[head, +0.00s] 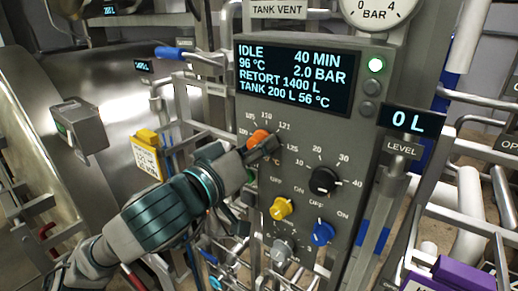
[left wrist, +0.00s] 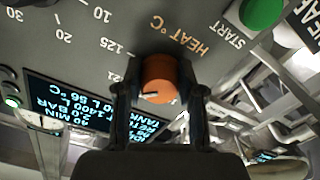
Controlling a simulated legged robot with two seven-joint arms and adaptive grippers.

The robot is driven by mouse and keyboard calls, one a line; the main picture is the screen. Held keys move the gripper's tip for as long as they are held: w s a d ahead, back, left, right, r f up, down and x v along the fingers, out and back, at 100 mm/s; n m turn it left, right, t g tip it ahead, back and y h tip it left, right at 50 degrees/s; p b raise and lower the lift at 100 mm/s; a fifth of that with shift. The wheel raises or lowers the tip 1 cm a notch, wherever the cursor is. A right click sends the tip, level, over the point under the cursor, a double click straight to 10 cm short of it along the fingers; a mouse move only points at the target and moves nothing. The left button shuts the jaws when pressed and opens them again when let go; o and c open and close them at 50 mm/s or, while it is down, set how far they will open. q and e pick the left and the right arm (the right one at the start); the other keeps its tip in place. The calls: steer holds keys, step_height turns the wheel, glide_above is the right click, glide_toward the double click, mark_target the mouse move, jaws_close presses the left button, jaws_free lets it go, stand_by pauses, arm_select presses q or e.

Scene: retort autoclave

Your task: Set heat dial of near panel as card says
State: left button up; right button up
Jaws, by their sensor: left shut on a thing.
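The near panel (head: 345,130) fills the middle of the head view; its screen (head: 297,75) reads IDLE, 96 °C, 40 MIN, 2.0 BAR. The orange heat dial (head: 258,137) is at its left, with marks from 100 to 125 around it. My left gripper (head: 264,147) is shut on this dial. In the left wrist view, upside down, the fingers (left wrist: 160,92) sit either side of the orange dial (left wrist: 158,72). Its white pointer line points left, roughly toward the 121 mark. A card (head: 146,160) under a yellow clip hangs left; "121" seems legible, the rest is too small.
A black dial (head: 323,181), a yellow knob (head: 281,208), a blue knob (head: 322,232) and a grey knob (head: 283,250) are close below. A green START button (left wrist: 262,12) shows in the wrist view. Pipes and rails crowd both sides.

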arm_select(q)
steer(key=shift+d+f, duration=0.1)
steer(key=shift+f, duration=0.15)
arm_select(e)
steer(key=shift+r, duration=0.15)
arm_select(q)
steer(key=o, duration=1.1)
steer(key=shift+o, duration=0.2)
steer(key=shift+a+r, duration=0.15)
steer(key=shift+a, duration=0.1)
arm_select(e)
steer(key=shift+a, duration=0.1)
arm_select(q)
steer(key=shift+s+a, duration=0.1)
arm_select(e)
steer(key=shift+r, duration=0.15)
arm_select(q)
steer(key=v, duration=1.2)
